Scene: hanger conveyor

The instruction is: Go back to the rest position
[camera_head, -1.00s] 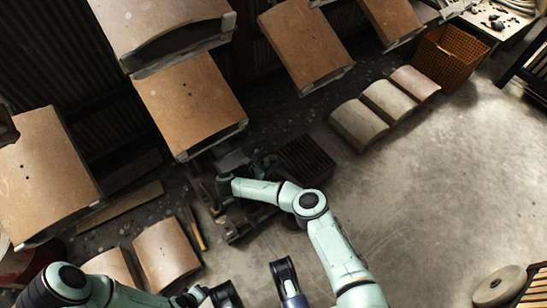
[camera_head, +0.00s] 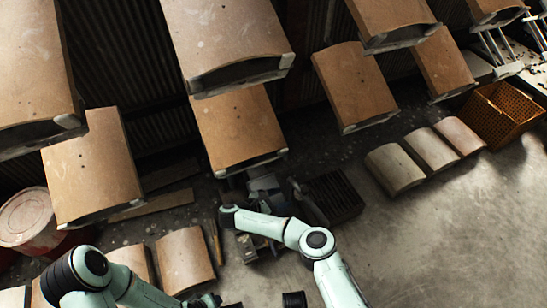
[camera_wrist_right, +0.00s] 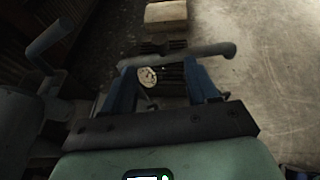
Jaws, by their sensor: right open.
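My right arm (camera_head: 290,233) comes in from the bottom of the head view and bends left and up. My right gripper (camera_head: 262,186) is at its far end, low contrast against the dark clutter. In the right wrist view the right gripper (camera_wrist_right: 162,78) has its two blue fingers apart. A grey bar (camera_wrist_right: 190,55) crosses the view at the fingertips; I cannot tell whether it touches them. A pale round disc (camera_wrist_right: 147,77) shows between the fingers. My left arm (camera_head: 95,275) is at the bottom left of the head view; its gripper cannot be made out at the frame edge.
Several brown curved panels (camera_head: 238,125) hang across the top. Pale curved blocks (camera_head: 395,168) lie on the floor at right, near an orange crate (camera_head: 501,115). A dark slatted box (camera_head: 337,196) stands right of my right gripper. The floor (camera_head: 455,230) at lower right is clear.

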